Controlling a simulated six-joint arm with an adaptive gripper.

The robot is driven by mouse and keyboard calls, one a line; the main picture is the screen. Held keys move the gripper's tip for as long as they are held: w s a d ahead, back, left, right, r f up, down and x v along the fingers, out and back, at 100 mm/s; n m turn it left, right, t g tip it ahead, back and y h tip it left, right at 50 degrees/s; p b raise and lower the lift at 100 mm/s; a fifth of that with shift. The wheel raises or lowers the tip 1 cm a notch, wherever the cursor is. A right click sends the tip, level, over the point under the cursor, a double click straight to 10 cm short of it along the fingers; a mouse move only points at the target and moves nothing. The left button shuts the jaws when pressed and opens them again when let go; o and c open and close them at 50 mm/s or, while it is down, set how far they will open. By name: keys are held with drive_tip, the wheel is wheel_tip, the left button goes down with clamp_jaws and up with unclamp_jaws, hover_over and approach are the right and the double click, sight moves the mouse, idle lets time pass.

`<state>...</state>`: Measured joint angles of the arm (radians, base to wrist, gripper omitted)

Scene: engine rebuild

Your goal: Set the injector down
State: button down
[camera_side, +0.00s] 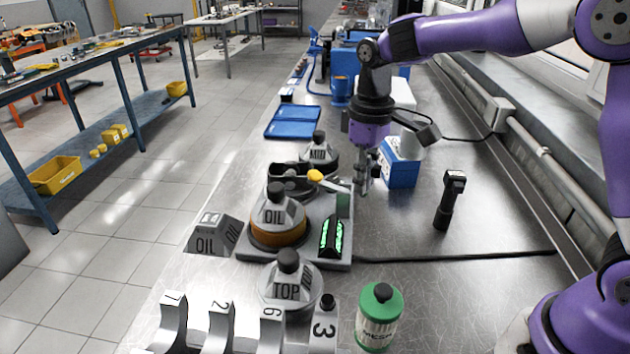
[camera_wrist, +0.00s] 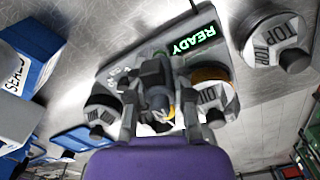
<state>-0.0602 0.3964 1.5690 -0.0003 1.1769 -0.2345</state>
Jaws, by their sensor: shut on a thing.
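My gripper (camera_side: 364,182) points down over the bench, just right of the grey fixture plate. In the wrist view my gripper (camera_wrist: 157,98) has its two fingers closed around a dark grey piece, which I take to be the injector (camera_wrist: 153,76). The fingers hide part of it, and in the side view it is hard to tell apart from the fingers. I cannot tell whether its lower end touches anything. The fixture plate (camera_side: 300,258) carries a lit green display (camera_side: 331,236), which reads READY in the wrist view (camera_wrist: 193,38).
An OIL-marked piece (camera_side: 278,212) sits on the plate's brown ring; a TOP-marked piece (camera_side: 288,287) stands in front. A green bottle (camera_side: 379,318), a black upright tool (camera_side: 448,203) and a blue-white box (camera_side: 400,165) stand nearby. A blue tray (camera_side: 293,122) lies behind.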

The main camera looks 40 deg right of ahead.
drive_tip(key=s+d+r+m, duration=0.2)
drive_tip(key=s+r+m, duration=0.1)
drive_tip(key=s+r, duration=0.3)
drive_tip(key=shift+s+r, duration=0.25)
drive_tip(key=shift+s, duration=0.05)
idle(0.4)
drive_tip(key=w+a+f+n, duration=0.3)
drive_tip(key=w+a+f, duration=0.1)
drive_tip(key=w+f, duration=0.1)
drive_tip(key=shift+w+f, duration=0.15)
drive_tip(key=shift+w, duration=0.3)
drive_tip(key=w+d+f, duration=0.1)
drive_tip(key=d+f, duration=0.1)
drive_tip(key=d, duration=0.1)
drive_tip(key=w+d+f, duration=0.1)
drive_tip(key=d+f, duration=0.1)
drive_tip(key=d, duration=0.2)
drive_tip(key=w+d+f, duration=0.2)
drive_tip(key=d+f, duration=0.1)
drive_tip(key=d, duration=0.1)
drive_tip(key=shift+w+f, duration=0.1)
drive_tip(key=shift+f, duration=1.7)
